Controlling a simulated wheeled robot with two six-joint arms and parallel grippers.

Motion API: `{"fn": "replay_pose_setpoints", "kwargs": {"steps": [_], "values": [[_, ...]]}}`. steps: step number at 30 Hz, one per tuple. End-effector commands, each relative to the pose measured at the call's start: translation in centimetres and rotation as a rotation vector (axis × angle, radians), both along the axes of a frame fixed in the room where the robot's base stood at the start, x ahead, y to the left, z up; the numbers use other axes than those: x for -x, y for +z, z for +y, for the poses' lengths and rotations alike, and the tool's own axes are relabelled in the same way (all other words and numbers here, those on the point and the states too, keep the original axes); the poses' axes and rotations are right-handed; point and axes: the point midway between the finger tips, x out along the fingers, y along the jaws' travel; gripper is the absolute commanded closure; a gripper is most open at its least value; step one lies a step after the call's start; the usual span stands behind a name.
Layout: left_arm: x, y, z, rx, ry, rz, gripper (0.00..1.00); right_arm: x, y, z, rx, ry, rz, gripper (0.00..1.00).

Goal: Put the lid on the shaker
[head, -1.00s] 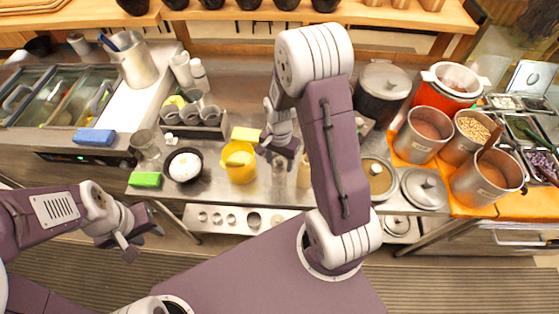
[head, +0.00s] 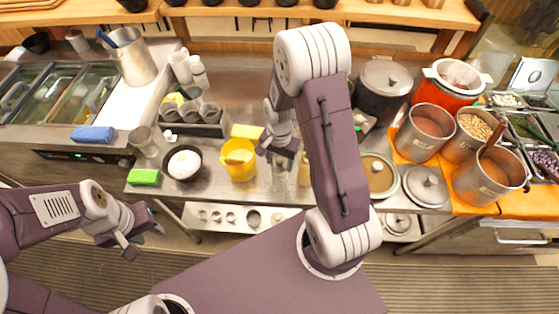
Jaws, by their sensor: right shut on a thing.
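My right gripper (head: 279,160) points down over the back counter, just above a small clear or silvery container (head: 279,172) that appears to be the shaker. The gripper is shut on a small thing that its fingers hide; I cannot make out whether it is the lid. I cannot tell whether that thing touches the container, whose top is hidden too. My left gripper (head: 141,244) is open and empty in front of the counter at the lower left, well away from the shaker.
A yellow pitcher (head: 239,163) stands just left of the shaker, and a wooden object (head: 304,172) just right. Pots and a lid (head: 425,186) crowd the right.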

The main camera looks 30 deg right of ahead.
Motion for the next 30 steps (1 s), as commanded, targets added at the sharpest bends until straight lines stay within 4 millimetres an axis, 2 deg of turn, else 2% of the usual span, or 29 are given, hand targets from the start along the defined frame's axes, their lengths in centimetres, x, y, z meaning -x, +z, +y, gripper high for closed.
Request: {"fn": "replay_pose_setpoints", "kwargs": {"steps": [8, 25, 26, 27, 28, 30], "values": [[0.00, 0.47, 0.00, 0.000, 0.000, 0.000, 0.64, -0.01, 0.29, 0.06, 0.000, 0.000, 0.000, 0.60], [0.00, 0.22, 0.00, 0.000, 0.000, 0.000, 0.64, 0.01, -0.26, 0.04, 0.001, 0.000, 0.001, 0.60], [0.00, 0.22, 0.00, 0.000, 0.000, 0.000, 0.64, 0.00, -0.26, 0.05, 0.000, 0.000, 0.000, 0.36], [0.00, 0.22, 0.00, 0.000, 0.000, 0.000, 0.64, 0.00, -0.26, 0.05, 0.000, 0.000, 0.000, 0.24], [0.00, 0.22, -0.01, 0.000, 0.000, 0.000, 0.64, -0.01, -0.25, 0.04, 0.000, 0.000, 0.000, 0.18], [0.00, 0.22, -0.01, 0.000, 0.000, 0.000, 0.64, -0.01, -0.25, 0.04, 0.000, 0.000, 0.000, 0.18]]}}
